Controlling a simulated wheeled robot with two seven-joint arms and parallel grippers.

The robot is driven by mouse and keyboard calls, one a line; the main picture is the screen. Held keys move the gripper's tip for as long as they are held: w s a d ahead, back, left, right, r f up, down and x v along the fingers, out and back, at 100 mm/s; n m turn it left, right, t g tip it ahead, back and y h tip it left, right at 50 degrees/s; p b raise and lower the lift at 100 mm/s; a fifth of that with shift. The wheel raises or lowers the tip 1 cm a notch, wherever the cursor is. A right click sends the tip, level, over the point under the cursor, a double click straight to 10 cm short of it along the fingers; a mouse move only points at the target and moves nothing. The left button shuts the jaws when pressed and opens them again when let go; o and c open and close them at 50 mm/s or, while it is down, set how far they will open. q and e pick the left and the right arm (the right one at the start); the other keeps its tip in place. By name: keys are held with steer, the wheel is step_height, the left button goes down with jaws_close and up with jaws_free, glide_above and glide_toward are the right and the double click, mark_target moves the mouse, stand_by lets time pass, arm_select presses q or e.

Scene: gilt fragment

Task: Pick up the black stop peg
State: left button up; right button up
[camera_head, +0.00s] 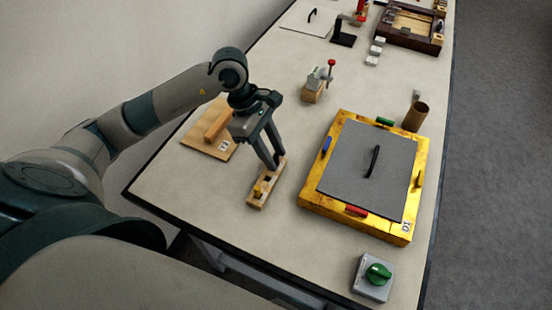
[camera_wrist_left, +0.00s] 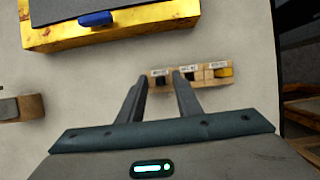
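A small wooden rack (camera_head: 251,204) lies on the table under my left gripper (camera_head: 274,163). In the left wrist view the rack (camera_wrist_left: 204,83) has labelled places in a row. A yellow peg (camera_wrist_left: 223,72) is at its right end; it also shows in the head view (camera_head: 258,190). A dark square (camera_wrist_left: 189,77) is in the middle place and another dark piece (camera_wrist_left: 160,81) is at the left end. I cannot tell which is the black stop peg and which may be an empty slot. My left gripper (camera_wrist_left: 159,77) is open, its fingertips over the left end, nothing visibly held. My right gripper is out of view.
A yellow box (camera_head: 318,208) with a grey lid stands right of the rack. A wooden board with a block (camera_head: 212,130) lies behind left. A grey switch box with a green knob (camera_head: 373,278) is near the front edge. Bare table lies between rack and box.

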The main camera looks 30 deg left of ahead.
mark_target(277, 157)
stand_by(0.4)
arm_select(q)
jaws_close()
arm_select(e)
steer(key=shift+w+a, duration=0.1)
